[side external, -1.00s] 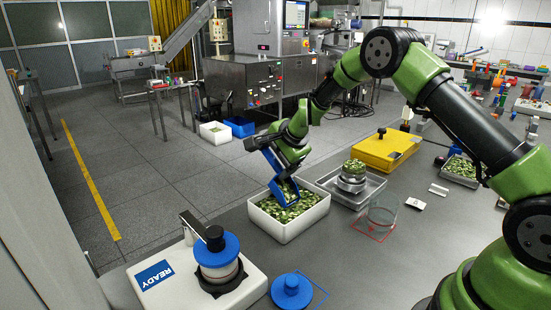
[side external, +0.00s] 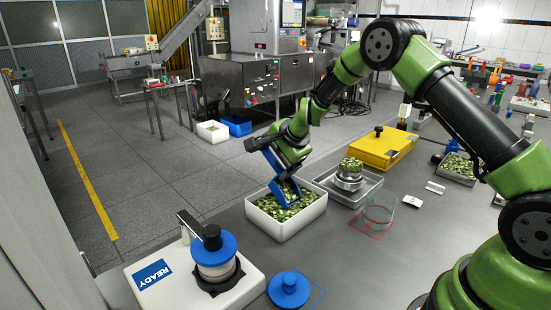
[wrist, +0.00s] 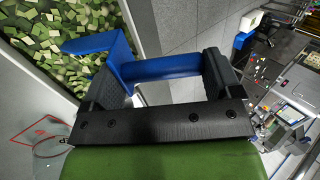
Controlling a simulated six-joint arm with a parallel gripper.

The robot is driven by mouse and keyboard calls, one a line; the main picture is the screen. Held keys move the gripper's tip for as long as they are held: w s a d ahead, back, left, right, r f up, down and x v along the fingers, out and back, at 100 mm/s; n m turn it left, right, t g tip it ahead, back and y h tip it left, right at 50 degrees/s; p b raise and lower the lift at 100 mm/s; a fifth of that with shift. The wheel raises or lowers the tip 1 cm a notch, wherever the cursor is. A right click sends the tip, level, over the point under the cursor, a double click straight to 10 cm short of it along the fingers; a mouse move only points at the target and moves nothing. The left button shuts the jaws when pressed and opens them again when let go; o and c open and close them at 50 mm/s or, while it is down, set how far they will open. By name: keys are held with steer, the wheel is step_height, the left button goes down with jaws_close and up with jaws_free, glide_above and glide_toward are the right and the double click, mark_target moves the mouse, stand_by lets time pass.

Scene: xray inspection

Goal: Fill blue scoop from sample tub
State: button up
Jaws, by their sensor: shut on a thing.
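The white sample tub (side external: 262,221) stands on the grey table and holds green and pale flakes (side external: 300,207); the flakes also show in the wrist view (wrist: 60,38). My gripper (side external: 272,155) is above the tub's back edge, shut on the handle of the blue scoop (side external: 279,190). In the wrist view the blue handle (wrist: 165,66) lies between the two black fingers. The scoop's lower end is down in the tub at the flakes. How much it holds is hidden.
A metal tray (side external: 348,194) with a heaped container stands right of the tub. A glass cylinder (side external: 379,212) sits on a red outline nearby. A white READY device (side external: 150,290) and a round blue lid (side external: 289,289) are in front. A yellow case (side external: 383,150) is behind.

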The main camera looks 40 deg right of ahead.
mark_target(268, 149)
steer(key=shift+r, duration=4.4)
steer(key=shift+w+r, duration=0.25)
steer(key=shift+w, duration=0.65)
steer(key=shift+w+r, duration=0.25)
steer(key=shift+w, duration=0.65)
steer(key=shift+w+f, duration=0.1)
steer(key=shift+f, duration=4.15)
steer(key=shift+f, duration=0.55)
steer(key=shift+s, duration=1.25)
